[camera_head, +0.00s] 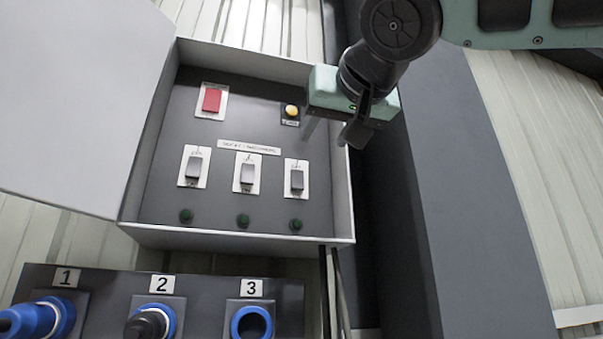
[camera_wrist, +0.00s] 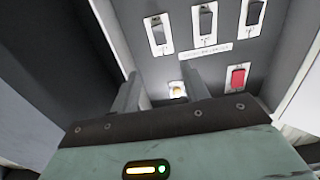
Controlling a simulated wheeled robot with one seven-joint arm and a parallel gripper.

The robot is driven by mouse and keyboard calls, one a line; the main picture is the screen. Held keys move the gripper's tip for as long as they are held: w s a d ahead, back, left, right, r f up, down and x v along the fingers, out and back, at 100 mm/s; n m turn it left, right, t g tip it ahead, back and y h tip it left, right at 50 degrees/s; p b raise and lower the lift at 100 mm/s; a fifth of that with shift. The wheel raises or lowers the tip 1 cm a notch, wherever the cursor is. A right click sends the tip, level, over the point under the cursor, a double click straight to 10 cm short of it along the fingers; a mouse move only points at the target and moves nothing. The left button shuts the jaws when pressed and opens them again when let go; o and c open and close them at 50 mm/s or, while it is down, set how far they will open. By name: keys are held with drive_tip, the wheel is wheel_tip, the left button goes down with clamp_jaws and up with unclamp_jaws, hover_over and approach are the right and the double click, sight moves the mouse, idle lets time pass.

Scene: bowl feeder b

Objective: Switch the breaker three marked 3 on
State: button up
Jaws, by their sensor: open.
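Three grey breaker switches on white plates sit in a row inside the open panel box. The left one (camera_head: 194,168), middle one (camera_head: 246,175) and right one (camera_head: 296,180) have small markings I cannot read. The right one stands roughly above the socket marked 3 (camera_head: 253,320); in the upside-down wrist view it is the leftmost (camera_wrist: 158,34). My gripper (camera_head: 332,135) is open and empty at the box's upper right, near the yellow lamp (camera_head: 292,110). In the wrist view the lamp (camera_wrist: 177,91) shows between its fingers (camera_wrist: 161,82). No finger visibly touches a breaker.
A red switch (camera_head: 211,100) is at the panel's upper left. Dark green lamps (camera_head: 243,221) sit below the breakers. The box door (camera_head: 80,95) stands open at left. Blue plugs fill sockets 1 and 2 below. A grey post (camera_head: 470,190) stands at right.

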sight(298, 175)
drive_tip(key=p+x, duration=0.4)
drive_tip(key=x, duration=1)
drive_tip(key=shift+w+p, duration=0.15)
drive_tip(key=shift+p, duration=0.25)
